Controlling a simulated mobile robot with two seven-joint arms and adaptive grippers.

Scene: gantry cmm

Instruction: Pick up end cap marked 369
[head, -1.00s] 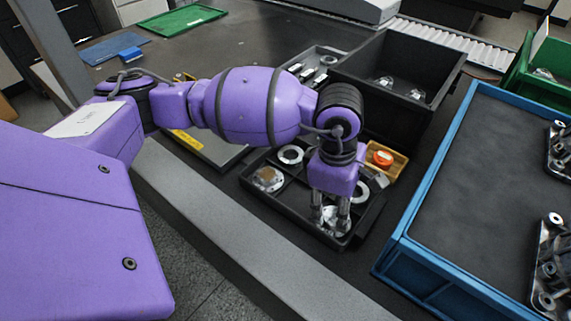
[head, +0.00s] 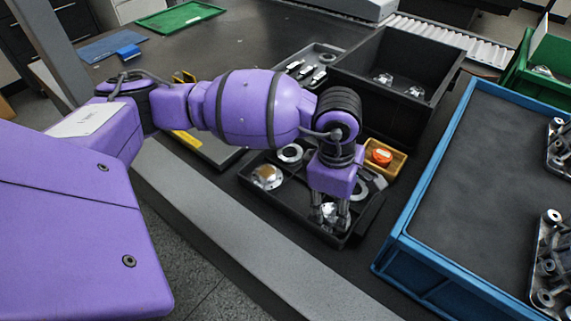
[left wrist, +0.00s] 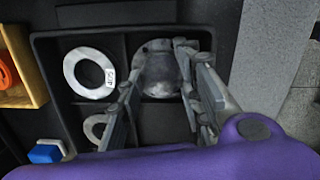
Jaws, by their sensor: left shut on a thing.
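My left gripper (head: 331,213) points down into a compartment at the near right of the black divided tray (head: 291,220). It is shut on a shiny metal end cap (left wrist: 160,72), which shows between the two fingers in the left wrist view. The fingers hide part of the cap, and no number on it can be read. A flat ring with a white label (left wrist: 89,73) lies in a neighbouring compartment. A shiny domed part (head: 267,177) lies in the tray's left compartment. My right gripper is not in view.
A blue-walled crate (head: 412,253) stands to the right, with metal parts at its right edge. A deep black bin (head: 395,105) stands behind the tray. A small wooden box (head: 397,166) with an orange item sits close beside my gripper.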

